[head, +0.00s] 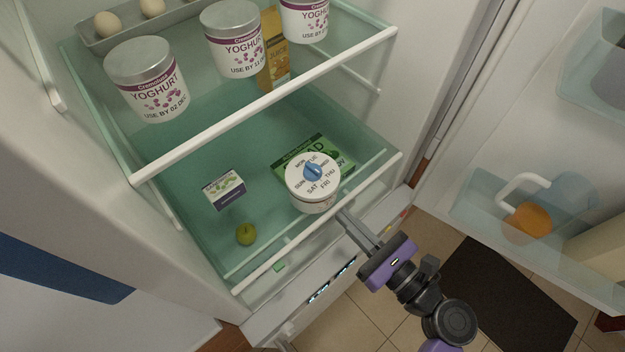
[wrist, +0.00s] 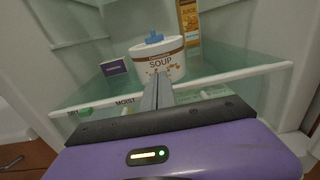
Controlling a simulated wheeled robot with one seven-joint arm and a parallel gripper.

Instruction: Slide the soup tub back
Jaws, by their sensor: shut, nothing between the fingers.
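The soup tub (head: 312,190) is white with a day-dial lid and a blue knob. It stands upright near the front edge of the lower glass shelf (head: 190,222), by the white front rail.
The open door (head: 480,215) is at right.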

